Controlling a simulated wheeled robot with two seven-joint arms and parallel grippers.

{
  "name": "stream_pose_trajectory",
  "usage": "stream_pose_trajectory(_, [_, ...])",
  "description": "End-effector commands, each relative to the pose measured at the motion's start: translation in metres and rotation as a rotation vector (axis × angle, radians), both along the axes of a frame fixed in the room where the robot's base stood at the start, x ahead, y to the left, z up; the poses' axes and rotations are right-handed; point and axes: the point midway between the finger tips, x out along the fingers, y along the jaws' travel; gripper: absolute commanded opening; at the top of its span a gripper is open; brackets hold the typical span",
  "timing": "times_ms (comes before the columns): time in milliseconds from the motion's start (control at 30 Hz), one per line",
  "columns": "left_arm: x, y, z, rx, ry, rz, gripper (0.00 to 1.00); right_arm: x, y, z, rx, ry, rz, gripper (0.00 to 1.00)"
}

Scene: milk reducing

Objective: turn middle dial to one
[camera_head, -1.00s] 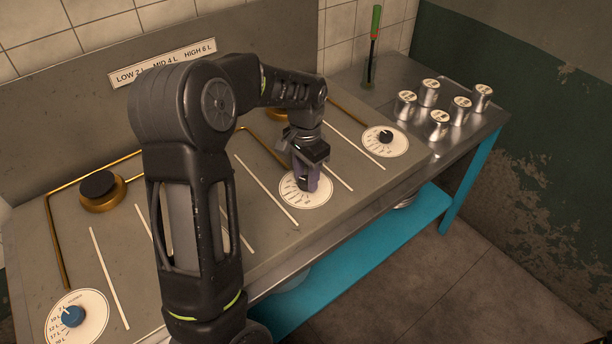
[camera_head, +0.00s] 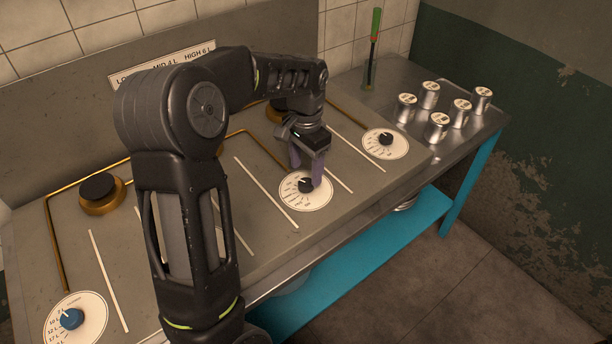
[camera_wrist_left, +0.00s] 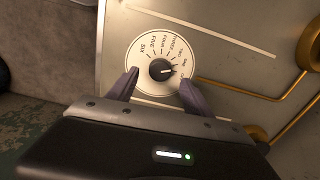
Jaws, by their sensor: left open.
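A dial with a black knob (camera_head: 305,185) on a round white plate sits on the grey panel below my left gripper (camera_head: 306,172). The left gripper is open, with its purple-grey fingers spread and no object between them. In the left wrist view the dial plate (camera_wrist_left: 147,47) carries number words including SIX, FIVE and FOUR. Its black knob (camera_wrist_left: 161,69) has a pale pointer mark facing right, near the small words at the plate's right side. The fingertips (camera_wrist_left: 160,80) flank the plate's lower part. My right gripper is not in view.
A blue-knobbed dial (camera_head: 71,318) is at the front left and another black-knobbed dial (camera_head: 386,139) is to the right. My left arm hides part of the panel. Several metal canisters (camera_head: 437,127) and a green-handled tool (camera_head: 375,30) stand on the right counter.

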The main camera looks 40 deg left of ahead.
Motion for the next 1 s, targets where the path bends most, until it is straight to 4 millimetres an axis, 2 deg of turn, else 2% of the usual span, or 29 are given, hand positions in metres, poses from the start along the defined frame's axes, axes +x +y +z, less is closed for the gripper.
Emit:
stream_pose_trajectory(100, [0.001, 0.0, 0.021, 0.0, -0.004, -0.001, 0.59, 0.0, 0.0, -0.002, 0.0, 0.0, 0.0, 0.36])
stream_pose_trajectory(300, [0.0, 0.0, 0.038, 0.0, -0.001, 0.0, 0.59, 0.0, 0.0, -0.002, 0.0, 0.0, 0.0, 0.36])
stream_pose_trajectory(1000, [0.0, 0.0, 0.038, 0.0, 0.0, 0.0, 0.59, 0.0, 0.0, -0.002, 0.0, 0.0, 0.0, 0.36])
